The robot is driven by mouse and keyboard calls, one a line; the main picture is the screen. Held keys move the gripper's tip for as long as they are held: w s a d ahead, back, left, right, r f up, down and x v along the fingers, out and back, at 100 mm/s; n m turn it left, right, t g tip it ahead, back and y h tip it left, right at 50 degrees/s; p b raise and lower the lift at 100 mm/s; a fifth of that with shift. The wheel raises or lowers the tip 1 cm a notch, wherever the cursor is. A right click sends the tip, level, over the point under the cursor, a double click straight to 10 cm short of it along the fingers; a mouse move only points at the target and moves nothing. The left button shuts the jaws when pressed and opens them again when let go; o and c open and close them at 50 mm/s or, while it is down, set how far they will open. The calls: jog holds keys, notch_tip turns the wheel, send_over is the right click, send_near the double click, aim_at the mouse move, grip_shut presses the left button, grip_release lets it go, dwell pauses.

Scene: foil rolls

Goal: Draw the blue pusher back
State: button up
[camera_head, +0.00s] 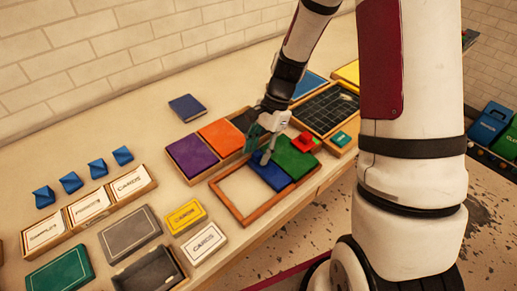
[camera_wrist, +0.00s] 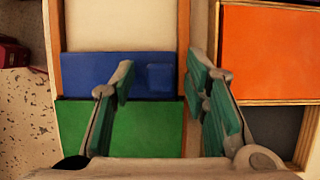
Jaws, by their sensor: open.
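A blue panel (camera_head: 273,178) lies in a wooden frame (camera_head: 225,205) beside a green panel (camera_head: 297,162). In the wrist view the blue panel (camera_wrist: 90,72) carries a small raised blue block (camera_wrist: 160,77), which looks like the blue pusher. My gripper (camera_head: 265,150) is over the panels and partly hides the blue one in the head view. In the wrist view my gripper (camera_wrist: 168,85) is open. Its left finger overlaps the blue panel and its right finger overlaps the frame's edge. The block shows between the fingers; I cannot tell whether either touches it.
The frame has an empty bay left of the blue panel. A red block (camera_head: 303,142) stands near the green panel. A tray with purple (camera_head: 194,155) and orange (camera_head: 220,135) panels lies behind. A black grid board (camera_head: 325,108) is at right. Boxes stand at left.

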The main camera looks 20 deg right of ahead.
grip_shut()
jog(key=s+a, duration=0.1)
jog(key=a, duration=0.2)
jog(key=s+a+p, duration=0.1)
jog(key=a, duration=0.3)
jog(key=s+a+p, duration=0.1)
jog(key=a, duration=0.2)
jog(key=shift+s+a, duration=0.3)
jog(key=shift+a, duration=0.05)
grip_release()
jog(key=shift+a, duration=0.1)
jog(key=shift+r, duration=0.1)
